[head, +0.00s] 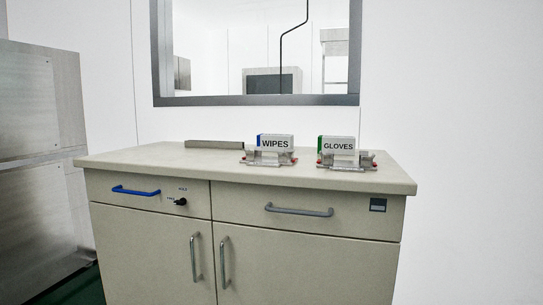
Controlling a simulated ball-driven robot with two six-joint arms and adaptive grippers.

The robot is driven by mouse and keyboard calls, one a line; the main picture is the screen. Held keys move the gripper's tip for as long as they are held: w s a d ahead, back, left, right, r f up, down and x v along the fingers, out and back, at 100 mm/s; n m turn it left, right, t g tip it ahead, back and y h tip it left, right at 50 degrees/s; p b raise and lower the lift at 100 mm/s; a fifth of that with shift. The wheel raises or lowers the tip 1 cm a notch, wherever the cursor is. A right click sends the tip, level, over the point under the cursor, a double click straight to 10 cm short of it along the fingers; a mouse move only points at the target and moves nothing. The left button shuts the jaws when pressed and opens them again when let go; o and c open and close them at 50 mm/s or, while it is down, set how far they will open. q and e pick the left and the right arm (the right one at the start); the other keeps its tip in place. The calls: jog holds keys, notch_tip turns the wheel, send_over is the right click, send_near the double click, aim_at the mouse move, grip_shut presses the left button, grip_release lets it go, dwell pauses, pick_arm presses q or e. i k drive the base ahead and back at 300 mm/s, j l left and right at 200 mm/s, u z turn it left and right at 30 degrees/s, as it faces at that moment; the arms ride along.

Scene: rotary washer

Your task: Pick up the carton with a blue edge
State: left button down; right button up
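The carton with a blue edge (276,142) is white and labelled WIPES. It stands upright in a small metal holder (268,158) on top of the beige cabinet (190,166). A second white carton (339,144) labelled GLOVES has a green edge and stands to its right in a similar metal holder (346,162). The two cartons are apart. Neither of my grippers shows in the head view.
A flat grey bar (214,144) lies on the cabinet top, left of the WIPES carton. The front has a blue drawer handle (136,191), a black knob (181,201) and grey handles (299,209). A metal unit (42,150) stands left. The countertop's left part is clear.

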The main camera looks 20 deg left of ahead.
aim_at(269, 143)
jog(key=u, duration=0.35)
jog(key=i+j+u, duration=0.15)
jog(key=j+u, duration=0.15)
jog(key=u, duration=0.15)
jog(key=i+j+u, duration=0.15)
jog(key=j+u, duration=0.25)
jog(key=i+j+u, duration=0.15)
jog(key=u, duration=0.3)
jog(key=i, duration=0.05)
